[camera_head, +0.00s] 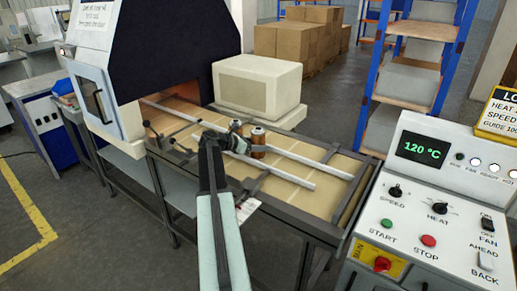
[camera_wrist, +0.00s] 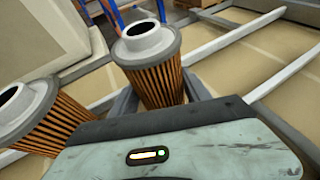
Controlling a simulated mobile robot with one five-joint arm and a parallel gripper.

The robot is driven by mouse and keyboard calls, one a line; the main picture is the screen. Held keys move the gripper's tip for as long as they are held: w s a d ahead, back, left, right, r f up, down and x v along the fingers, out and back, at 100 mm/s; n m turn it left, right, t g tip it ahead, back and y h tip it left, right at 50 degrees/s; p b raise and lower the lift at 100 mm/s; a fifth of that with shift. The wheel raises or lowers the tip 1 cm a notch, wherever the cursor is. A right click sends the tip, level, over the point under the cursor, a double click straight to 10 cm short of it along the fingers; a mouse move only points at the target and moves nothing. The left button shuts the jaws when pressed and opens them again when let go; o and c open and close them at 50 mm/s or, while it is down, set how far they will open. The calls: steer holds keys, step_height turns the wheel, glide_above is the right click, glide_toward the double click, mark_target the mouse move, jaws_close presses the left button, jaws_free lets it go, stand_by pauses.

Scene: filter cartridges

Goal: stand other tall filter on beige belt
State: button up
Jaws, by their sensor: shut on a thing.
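Two tall filters with orange-brown pleats and grey end caps are upright at the belt. My gripper (camera_head: 248,147) is shut on the right one (camera_head: 258,140), which shows between the fingers in the wrist view (camera_wrist: 154,75). I cannot tell whether its base touches the belt. The other filter (camera_head: 236,127) is just left of it, nearer the beige box, and shows at the left edge of the wrist view (camera_wrist: 42,120). My gripper hides part of it. The beige belt (camera_head: 318,199) runs under them, out of an oven-like opening.
Pale guide rails (camera_head: 285,177) run along the belt close to the filters. A beige box-shaped unit (camera_head: 257,82) stands behind. A control panel (camera_head: 430,210) reading 120 °C is at the right. The belt's right part is clear.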

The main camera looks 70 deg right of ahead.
steer(key=shift+f, duration=0.1)
steer(key=o, duration=1.5)
steer(key=shift+c, duration=0.2)
steer(key=shift+r, duration=0.25)
steer(key=p+v, duration=0.4)
steer(key=v, duration=0.8)
steer(key=shift+p, duration=0.3)
